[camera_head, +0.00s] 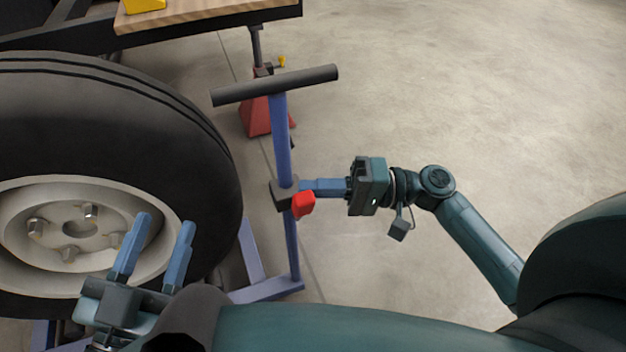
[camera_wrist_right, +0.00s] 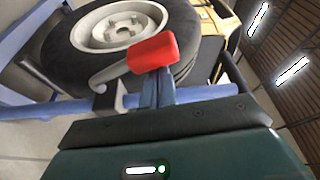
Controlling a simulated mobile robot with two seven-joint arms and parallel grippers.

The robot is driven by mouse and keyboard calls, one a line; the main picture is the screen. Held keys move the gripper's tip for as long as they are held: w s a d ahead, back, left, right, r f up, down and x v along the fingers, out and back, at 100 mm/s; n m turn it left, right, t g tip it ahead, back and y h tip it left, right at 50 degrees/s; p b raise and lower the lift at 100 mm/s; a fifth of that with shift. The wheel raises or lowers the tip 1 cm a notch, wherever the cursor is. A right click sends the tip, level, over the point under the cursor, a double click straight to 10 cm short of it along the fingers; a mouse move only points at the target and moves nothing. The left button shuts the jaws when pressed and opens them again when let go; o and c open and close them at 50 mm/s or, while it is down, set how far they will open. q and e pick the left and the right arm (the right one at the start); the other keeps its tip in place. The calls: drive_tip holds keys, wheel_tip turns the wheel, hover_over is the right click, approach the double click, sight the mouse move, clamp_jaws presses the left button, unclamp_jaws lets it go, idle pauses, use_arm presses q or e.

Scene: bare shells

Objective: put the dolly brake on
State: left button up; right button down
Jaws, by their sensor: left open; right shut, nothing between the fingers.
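The wheel dolly has a blue upright post (camera_head: 282,140) with a black crossbar handle (camera_head: 275,85) on top. A red-ended brake lever (camera_head: 304,204) sits at a dark bracket (camera_head: 284,194) on the post. In the right wrist view the red lever end (camera_wrist_right: 152,52) is on a grey bent arm. My right gripper (camera_head: 303,187) is shut and empty, its fingertips right by the lever and bracket; I cannot tell whether they touch. Its fingers (camera_wrist_right: 157,90) show just below the red end. My left gripper (camera_head: 168,232) is open and empty, in front of the wheel's hub.
A large tyre on a pale rim (camera_head: 190,130) stands at the left, beside the post. A red jack stand (camera_head: 258,115) is behind the post under a wooden board (camera_head: 210,12). The dolly's blue base (camera_head: 268,290) lies low. Concrete floor (camera_head: 460,90) at the right is clear.

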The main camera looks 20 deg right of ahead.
sight(307, 214)
drive_tip(key=s+f, duration=0.2)
drive_tip(key=s, duration=0.1)
drive_tip(key=shift+s+f+b, duration=0.2)
drive_tip(key=shift+b, duration=0.2)
use_arm(q)
drive_tip(key=r+m+h, duration=0.1)
drive_tip(key=r+m+t+b, duration=0.1)
drive_tip(key=w+r+h, duration=0.1)
drive_tip(key=r, duration=0.1)
drive_tip(key=shift+a+m+h, duration=0.25)
drive_tip(key=shift+m+h, duration=0.05)
drive_tip(key=shift+m, duration=0.1)
use_arm(e)
drive_tip(key=s+f, duration=0.2)
drive_tip(key=f, duration=0.1)
drive_tip(key=shift+d, duration=0.1)
